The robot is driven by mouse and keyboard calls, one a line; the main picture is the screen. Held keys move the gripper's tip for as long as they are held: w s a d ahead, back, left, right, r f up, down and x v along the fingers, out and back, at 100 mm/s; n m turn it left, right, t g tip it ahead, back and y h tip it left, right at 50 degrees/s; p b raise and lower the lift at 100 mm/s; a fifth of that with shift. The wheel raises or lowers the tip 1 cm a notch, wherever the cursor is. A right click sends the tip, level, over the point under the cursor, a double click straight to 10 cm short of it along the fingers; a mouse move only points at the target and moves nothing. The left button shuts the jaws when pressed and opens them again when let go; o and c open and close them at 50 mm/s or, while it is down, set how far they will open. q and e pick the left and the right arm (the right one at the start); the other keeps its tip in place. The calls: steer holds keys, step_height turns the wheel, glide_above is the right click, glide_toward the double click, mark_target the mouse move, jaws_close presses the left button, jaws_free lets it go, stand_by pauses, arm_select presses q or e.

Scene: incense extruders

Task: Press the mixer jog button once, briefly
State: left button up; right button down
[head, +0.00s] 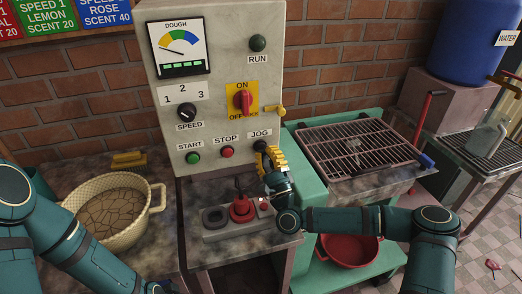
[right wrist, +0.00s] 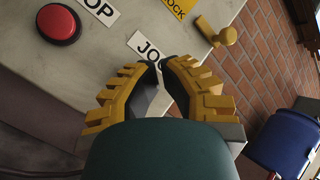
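The control panel (head: 215,85) is a grey upright box. Its JOG label (head: 259,133) sits at the lower right, with the dark jog button (head: 260,145) just below. My right gripper (head: 266,152) has yellow fingers, shut with nothing held, and its tips are at the jog button. In the right wrist view the tips of my right gripper (right wrist: 162,64) lie close together just below the JOG label (right wrist: 149,50). The button is mostly hidden there behind the tips, and I cannot tell whether they touch it. My left arm enters from the left; its gripper is out of view.
The red stop button (head: 227,152) and green start button (head: 193,158) are left of the jog button. A yellow lever (head: 274,110) sticks out at the panel's right side. A red-topped device (head: 242,208) stands below the panel. A rack (head: 355,146) lies to the right.

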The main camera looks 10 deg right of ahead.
steer(key=shift+w, duration=0.25)
stand_by(1.3)
steer(key=shift+w+b, duration=0.4)
steer(key=shift+b, duration=0.1)
steer(key=shift+w, duration=0.45)
stand_by(0.7)
steer(key=shift+s, duration=0.1)
stand_by(1.4)
steer(key=shift+s, duration=0.8)
steer(key=s, duration=0.5)
steer(key=shift+d, duration=0.1)
stand_by(0.4)
